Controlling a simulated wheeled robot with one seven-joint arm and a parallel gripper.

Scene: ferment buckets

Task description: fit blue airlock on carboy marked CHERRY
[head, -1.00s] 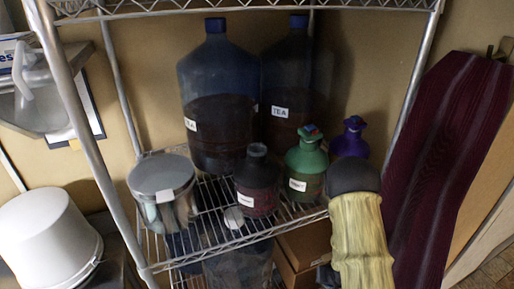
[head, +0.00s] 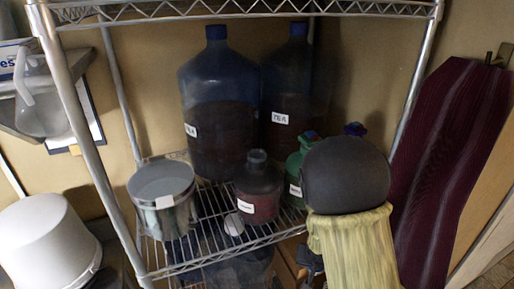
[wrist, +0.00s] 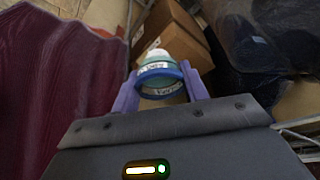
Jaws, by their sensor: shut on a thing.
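My gripper (wrist: 160,74) is shut on a small blue-ringed piece (wrist: 187,85) with a teal body and white top, seen in the wrist view; it appears to be the blue airlock. In the head view my wrist hides the fingers and the held piece. A dark, reddish carboy (head: 258,190) with a bare neck stands upright at the shelf's front. A green carboy (head: 294,165) with a green top stands right of it, partly behind my wrist. Behind my wrist only the top of a purple-blue one (head: 355,129) shows. The small labels are too blurred to read surely.
Two large blue-capped jugs (head: 220,110) stand behind on the wire shelf (head: 215,250). A metal pot (head: 163,200) stands at left. Cardboard boxes (wrist: 170,30) are below. A post (head: 415,85) and a maroon cloth (head: 455,150) are at right; a white bucket (head: 45,240) is lower left.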

